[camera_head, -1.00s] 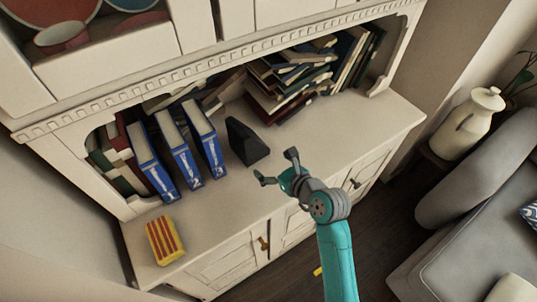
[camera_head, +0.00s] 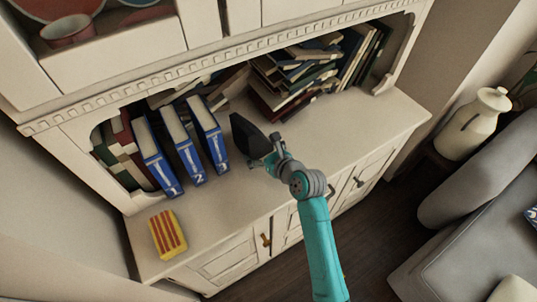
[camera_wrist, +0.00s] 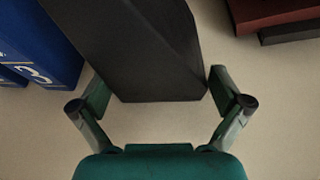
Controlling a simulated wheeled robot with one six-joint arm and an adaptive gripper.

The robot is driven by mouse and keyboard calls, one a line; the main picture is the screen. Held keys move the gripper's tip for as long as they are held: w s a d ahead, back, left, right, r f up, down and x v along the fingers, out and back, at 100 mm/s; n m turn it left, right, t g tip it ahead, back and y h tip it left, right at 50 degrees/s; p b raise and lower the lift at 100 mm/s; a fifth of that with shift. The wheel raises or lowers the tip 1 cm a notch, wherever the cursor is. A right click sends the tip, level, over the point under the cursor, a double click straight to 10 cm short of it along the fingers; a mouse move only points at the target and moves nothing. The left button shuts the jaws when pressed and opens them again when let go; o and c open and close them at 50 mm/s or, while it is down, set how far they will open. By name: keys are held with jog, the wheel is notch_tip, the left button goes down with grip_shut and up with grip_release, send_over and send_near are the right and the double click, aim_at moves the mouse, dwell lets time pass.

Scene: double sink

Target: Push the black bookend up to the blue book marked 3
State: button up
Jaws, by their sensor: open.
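The black bookend (camera_head: 248,136) stands on the cabinet shelf, to the right of the blue book marked 3 (camera_head: 208,136), with a gap between them. Books 2 (camera_head: 183,144) and 1 (camera_head: 156,156) stand to its left. My gripper (camera_head: 264,154) is at the front of the bookend. In the wrist view the bookend (camera_wrist: 150,60) reaches down between the two open fingers (camera_wrist: 163,95), close to both. I cannot tell whether they touch it. The blue book marked 3 (camera_wrist: 42,45) shows at the left in the wrist view.
A yellow and red striped box (camera_head: 168,234) lies near the shelf's front left. A heap of books (camera_head: 290,75) lies behind and right of the bookend. The shelf front to the right (camera_head: 350,125) is clear. A white vase (camera_head: 472,122) stands off to the right.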

jog(key=shift+x, duration=1.3)
jog(key=c, duration=1.5)
